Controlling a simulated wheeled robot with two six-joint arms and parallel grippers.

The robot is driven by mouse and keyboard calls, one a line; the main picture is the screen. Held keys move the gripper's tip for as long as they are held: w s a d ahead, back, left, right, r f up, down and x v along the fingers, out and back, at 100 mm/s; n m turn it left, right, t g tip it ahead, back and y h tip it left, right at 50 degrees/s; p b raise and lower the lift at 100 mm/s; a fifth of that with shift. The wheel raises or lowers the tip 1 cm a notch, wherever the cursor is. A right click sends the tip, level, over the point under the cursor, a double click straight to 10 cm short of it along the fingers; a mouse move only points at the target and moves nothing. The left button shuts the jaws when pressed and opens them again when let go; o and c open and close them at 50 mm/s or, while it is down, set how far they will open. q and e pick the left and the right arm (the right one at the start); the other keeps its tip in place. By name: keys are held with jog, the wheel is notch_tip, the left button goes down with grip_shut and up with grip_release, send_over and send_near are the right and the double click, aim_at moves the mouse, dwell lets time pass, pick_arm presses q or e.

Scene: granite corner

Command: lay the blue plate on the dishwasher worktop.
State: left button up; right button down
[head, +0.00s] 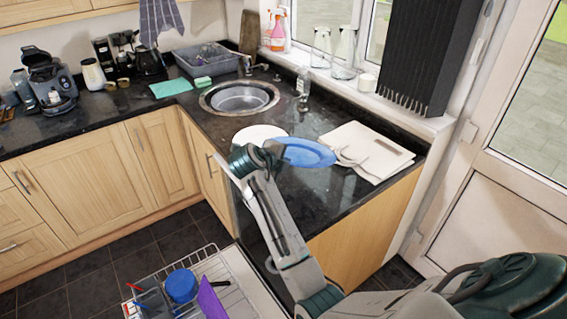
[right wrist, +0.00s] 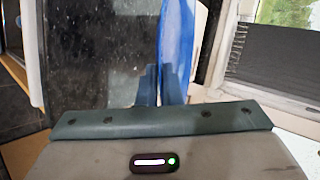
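The blue plate (head: 306,153) is above the black worktop (head: 283,197) by the corner. It also shows nearly edge-on in the right wrist view (right wrist: 177,45). My right gripper (head: 274,150) is at the plate's left edge in the head view. In the right wrist view its narrow fingers (right wrist: 160,85) are closed at the plate's rim. The plate looks held, slightly above the worktop; the exact gap under it cannot be told. My left gripper is not in view.
A white plate (head: 258,134) lies behind my gripper, and a pale board (head: 375,145) lies right of the blue plate. The round sink (head: 240,97) is farther back. Below, an open dishwasher rack (head: 228,290) holds a blue cup (head: 181,285) and a purple item (head: 211,300).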

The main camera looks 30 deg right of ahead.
jog(key=shift+t+h, duration=0.3)
jog(key=shift+h, duration=0.1)
jog(key=d+f+b, duration=0.1)
jog(key=f+b, duration=0.2)
jog(key=d+f+b, duration=0.1)
jog(key=f+b, duration=0.2)
jog(key=b, duration=0.1)
jog(key=d+f+b, duration=0.1)
jog(key=f+b, duration=0.2)
jog(key=b, duration=0.1)
jog(key=shift+d+f, duration=0.15)
jog(key=shift+w+d+f+b, duration=0.1)
jog(key=shift+f+b, duration=0.6)
jog(key=shift+b, duration=0.1)
jog(key=shift+f+b, duration=0.7)
jog(key=shift+b, duration=0.1)
jog(key=shift+f+b, duration=0.25)
jog(key=shift+b, duration=0.05)
jog(key=c, duration=1.5)
grip_release()
jog(key=shift+c, duration=0.2)
jog(key=o, duration=0.4)
jog(key=shift+c, duration=0.2)
